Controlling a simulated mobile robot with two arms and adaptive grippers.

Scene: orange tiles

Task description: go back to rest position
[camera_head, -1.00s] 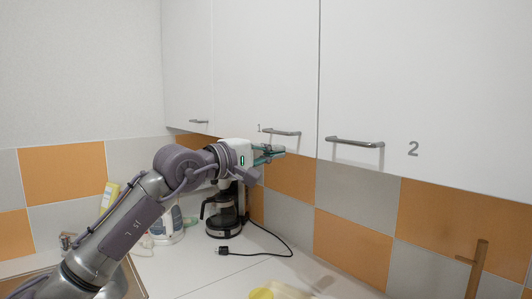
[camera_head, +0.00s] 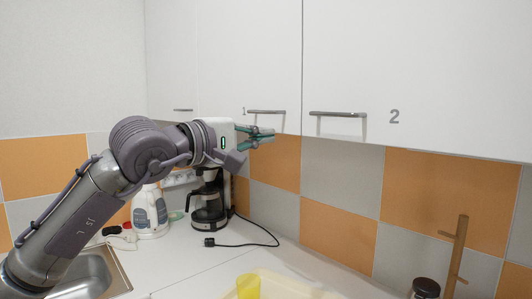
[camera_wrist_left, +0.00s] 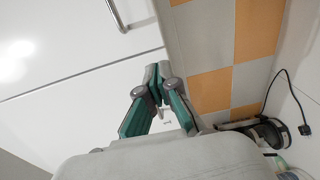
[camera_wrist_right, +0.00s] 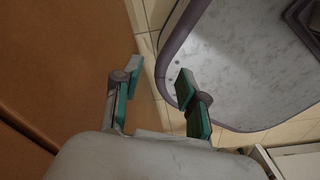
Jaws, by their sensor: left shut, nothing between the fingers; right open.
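My left gripper (camera_head: 268,135) is shut and empty in the head view. It hangs in the air just below the handle of cabinet door 1 (camera_head: 266,112), in front of the tiled wall. In the left wrist view its fingers (camera_wrist_left: 155,75) meet at the tips with nothing between them. My right gripper (camera_wrist_right: 155,80) shows only in its own wrist view. It is open and empty, with its two fingers apart above the floor.
Closed white cabinets (camera_head: 430,60) with metal handles hang above the counter. On the counter are a coffee maker (camera_head: 208,207) with its cord, a white kettle (camera_head: 150,212), a yellow cup (camera_head: 248,287) and a dark-lidded jar (camera_head: 425,288). A sink (camera_head: 95,275) is at left.

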